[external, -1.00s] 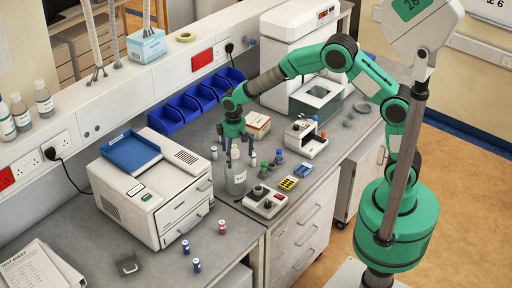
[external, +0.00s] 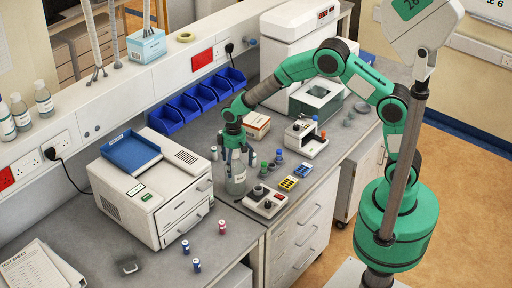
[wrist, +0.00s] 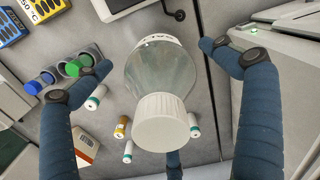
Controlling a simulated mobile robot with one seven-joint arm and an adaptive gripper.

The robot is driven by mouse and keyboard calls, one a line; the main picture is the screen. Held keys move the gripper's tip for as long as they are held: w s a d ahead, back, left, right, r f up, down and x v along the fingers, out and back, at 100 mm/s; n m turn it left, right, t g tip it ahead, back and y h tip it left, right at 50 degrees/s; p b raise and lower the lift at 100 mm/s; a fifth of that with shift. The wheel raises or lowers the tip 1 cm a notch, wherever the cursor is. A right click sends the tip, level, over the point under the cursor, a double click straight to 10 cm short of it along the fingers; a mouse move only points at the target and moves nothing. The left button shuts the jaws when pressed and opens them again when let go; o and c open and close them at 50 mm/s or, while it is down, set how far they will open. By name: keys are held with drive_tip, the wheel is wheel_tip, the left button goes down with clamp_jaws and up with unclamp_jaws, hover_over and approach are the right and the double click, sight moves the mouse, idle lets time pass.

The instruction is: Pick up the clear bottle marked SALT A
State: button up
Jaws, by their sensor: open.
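The clear bottle (external: 237,183) stands upright on the grey bench, next to the white printer-like machine. Its label is too small to read in the external view. In the wrist view, the bottle (wrist: 162,65) shows a ribbed white cap (wrist: 161,122) facing the camera. My gripper (external: 236,162) points down at the bottle's upper part in the external view. In the wrist view, my gripper (wrist: 155,58) is open, with blue fingers left and right of the bottle and gaps on both sides. A third finger shows partly behind the cap.
A white machine with a blue tray (external: 130,152) stands close left of the bottle. A control box with knobs (external: 265,202) is close on the right. Small vials (wrist: 95,97) stand nearby, and green and blue capped containers (wrist: 78,65) lie left in the wrist view.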

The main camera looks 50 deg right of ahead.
sight(234, 151)
drive_tip(key=shift+f, duration=0.95)
drive_tip(key=c, duration=2)
drive_tip(key=shift+w+r, duration=0.1)
drive_tip(key=shift+r, duration=0.05)
drive_tip(key=shift+r, duration=5)
